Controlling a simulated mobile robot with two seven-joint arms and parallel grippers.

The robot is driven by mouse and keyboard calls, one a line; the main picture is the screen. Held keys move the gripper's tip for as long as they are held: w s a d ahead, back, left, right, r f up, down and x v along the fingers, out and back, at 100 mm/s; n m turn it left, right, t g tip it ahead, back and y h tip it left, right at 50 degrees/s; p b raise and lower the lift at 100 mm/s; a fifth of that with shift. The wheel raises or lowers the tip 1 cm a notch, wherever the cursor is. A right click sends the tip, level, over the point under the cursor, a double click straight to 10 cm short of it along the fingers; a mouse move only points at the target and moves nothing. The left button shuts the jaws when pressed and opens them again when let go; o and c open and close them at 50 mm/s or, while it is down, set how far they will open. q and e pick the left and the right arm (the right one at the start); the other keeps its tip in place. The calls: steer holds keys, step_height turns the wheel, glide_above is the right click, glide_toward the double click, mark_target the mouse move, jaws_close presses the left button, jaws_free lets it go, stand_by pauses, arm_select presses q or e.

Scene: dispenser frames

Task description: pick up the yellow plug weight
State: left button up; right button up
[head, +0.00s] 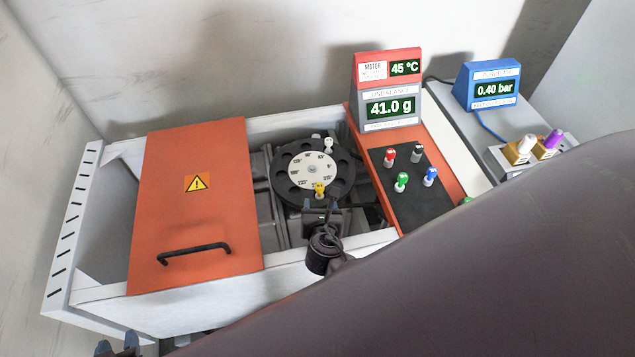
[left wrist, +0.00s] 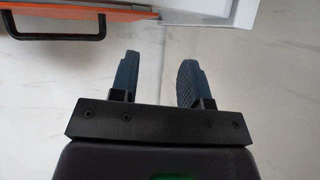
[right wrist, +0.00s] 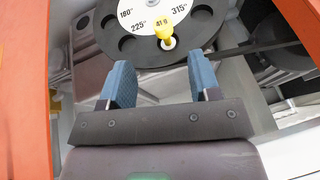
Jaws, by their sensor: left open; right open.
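The yellow plug weight (head: 320,188) sits in the near rim of the black disc (head: 343,182), which has a white degree dial. In the right wrist view the yellow plug (right wrist: 164,28) stands just beyond my fingertips, roughly centred between them, by the 270 mark region. My right gripper (head: 321,205) is open and empty over the machine opening, close to the plug; it also shows in the right wrist view (right wrist: 160,75). My left gripper (head: 117,348) is open and empty at the lower left, outside the housing; its fingers show in the left wrist view (left wrist: 156,75).
A white plug (head: 328,144) sits on the disc's far side. An orange lid (head: 200,225) with a black handle covers the left. Red, black, green and blue plugs (head: 430,176) stand on the right panel under a 41.0 g display (head: 390,107). My arm hides the lower right.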

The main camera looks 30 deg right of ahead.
mark_target(320, 188)
steer(key=shift+h, duration=0.3)
steer(key=b+x, duration=0.1)
steer(key=x, duration=0.5)
steer(key=shift+w+d+f, duration=0.1)
steer(key=shift+w+d, duration=0.1)
steer(key=shift+d, duration=0.05)
steer(key=shift+b+x, duration=0.4)
steer(key=shift+x, duration=1.9)
arm_select(q)
steer(key=f, duration=0.3)
steer(key=shift+s+f+g, duration=0.2)
steer(key=shift+s+g, duration=0.2)
arm_select(e)
steer(key=shift+a, duration=0.1)
steer(key=c, duration=1)
